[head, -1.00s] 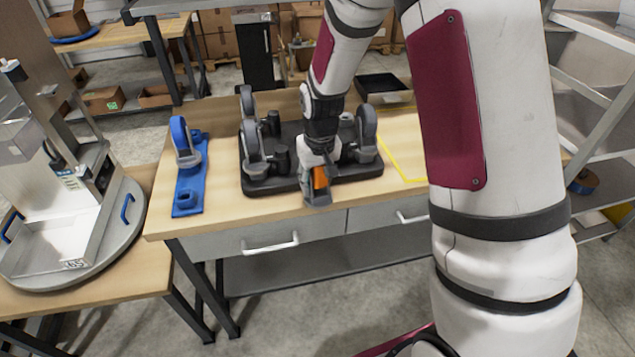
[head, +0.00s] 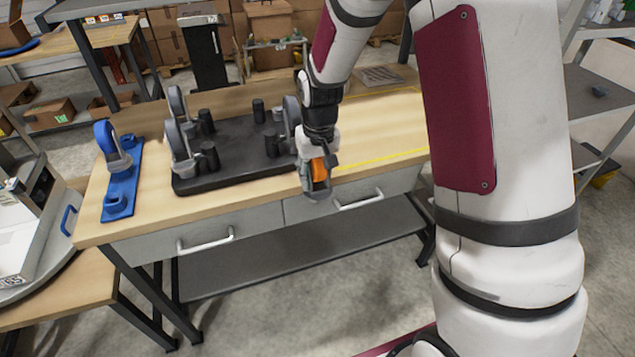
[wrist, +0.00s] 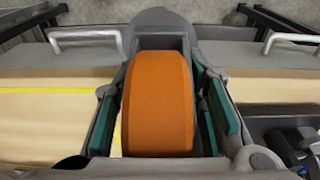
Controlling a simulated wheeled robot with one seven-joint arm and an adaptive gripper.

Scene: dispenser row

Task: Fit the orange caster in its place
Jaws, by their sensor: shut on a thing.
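The orange caster (head: 318,170) is held in my gripper (head: 318,188), in front of the table's front edge near the right end of the dark baseplate (head: 235,142). In the wrist view the orange wheel (wrist: 158,105) fills the middle, between the teal finger pads of my gripper (wrist: 158,120). The baseplate lies on the table and bears several dark posts and grey casters: two at the left (head: 180,148) and one at the right (head: 292,116), partly behind my arm. The lower part of the orange caster is hidden by the fingers.
A blue plate with a blue caster (head: 118,175) lies left of the baseplate. Drawer handles (head: 206,241) stick out below the front edge. A shelf rack (head: 600,95) stands at the right.

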